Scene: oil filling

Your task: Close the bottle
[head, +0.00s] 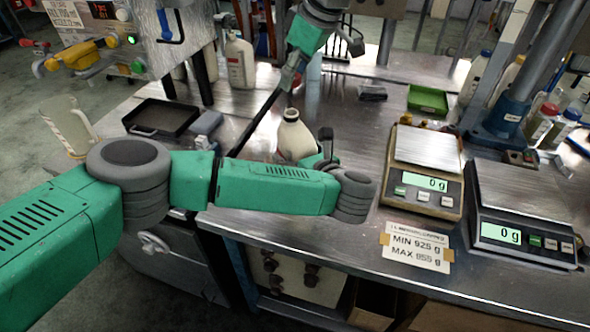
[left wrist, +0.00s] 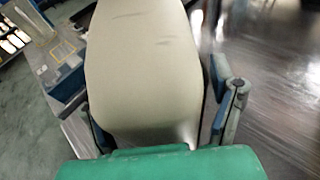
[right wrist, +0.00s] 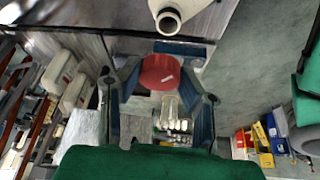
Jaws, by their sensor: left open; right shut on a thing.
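A cream bottle (head: 297,137) stands upright on the metal table in the head view, its lower part hidden by my left arm. In the right wrist view its uncapped mouth (right wrist: 168,20) shows at the top edge. My left gripper (head: 322,150) is at the bottle, partly hidden by its own wrist. In the left wrist view the bottle body (left wrist: 145,70) fills the space between its open fingers. My right gripper (head: 294,76) is above and behind the bottle. In the right wrist view it is shut on a red cap (right wrist: 160,72), apart from the bottle mouth.
Two scales (head: 420,180) (head: 525,215) reading 0 g stand on the right, with a label card (head: 416,246) in front. A black tray (head: 160,117) lies at the left and a green tray (head: 428,99) at the back. A clear jug (head: 68,125) stands far left.

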